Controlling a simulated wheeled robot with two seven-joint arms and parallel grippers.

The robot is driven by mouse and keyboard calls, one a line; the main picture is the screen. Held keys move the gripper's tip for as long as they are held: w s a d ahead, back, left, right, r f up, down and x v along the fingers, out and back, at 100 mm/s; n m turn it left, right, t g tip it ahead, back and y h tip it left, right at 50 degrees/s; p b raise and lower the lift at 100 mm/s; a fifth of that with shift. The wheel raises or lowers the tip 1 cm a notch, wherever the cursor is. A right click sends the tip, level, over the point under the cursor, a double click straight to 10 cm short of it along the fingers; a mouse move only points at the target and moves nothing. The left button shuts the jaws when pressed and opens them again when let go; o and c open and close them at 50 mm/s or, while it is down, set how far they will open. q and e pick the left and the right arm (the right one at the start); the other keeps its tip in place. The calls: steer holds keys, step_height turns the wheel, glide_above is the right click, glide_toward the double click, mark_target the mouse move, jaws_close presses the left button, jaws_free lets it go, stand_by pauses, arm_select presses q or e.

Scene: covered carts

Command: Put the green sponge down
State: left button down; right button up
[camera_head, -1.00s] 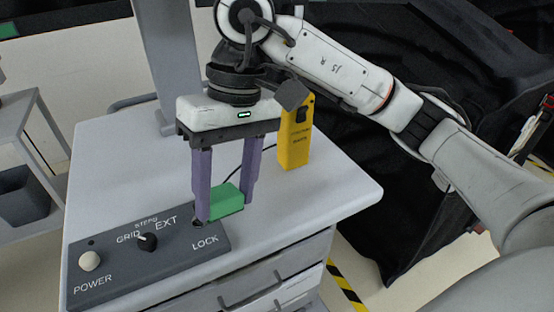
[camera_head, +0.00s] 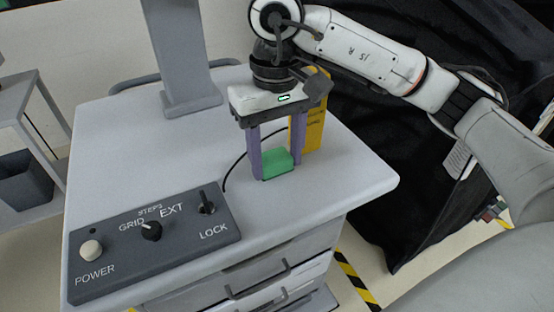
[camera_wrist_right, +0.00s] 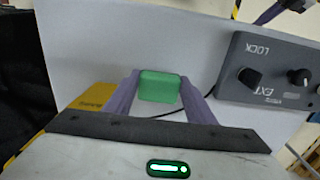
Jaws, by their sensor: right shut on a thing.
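The green sponge (camera_head: 277,162) is a small block between the purple fingers of my right gripper (camera_head: 275,172). The gripper is shut on it, pointing down over the white cart top (camera_head: 150,140). The sponge is at or just above the surface; I cannot tell whether it touches. In the right wrist view the sponge (camera_wrist_right: 159,87) sits between the two fingertips (camera_wrist_right: 159,90).
A dark control panel (camera_head: 110,262) with knobs and a switch (camera_head: 207,203) lies to the left. A yellow device (camera_head: 316,130) stands just behind my right gripper, partly hidden by it. A black cable (camera_head: 232,172) runs between them. The cart top's right front is clear.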

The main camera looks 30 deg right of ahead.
mark_target(276, 161)
steer(key=shift+f, duration=0.55)
steer(key=shift+f, duration=0.1)
steer(key=o, duration=1)
steer(key=shift+o, duration=0.2)
step_height(276, 161, up, 12)
steer(key=p, duration=0.1)
steer(key=shift+p, duration=0.35)
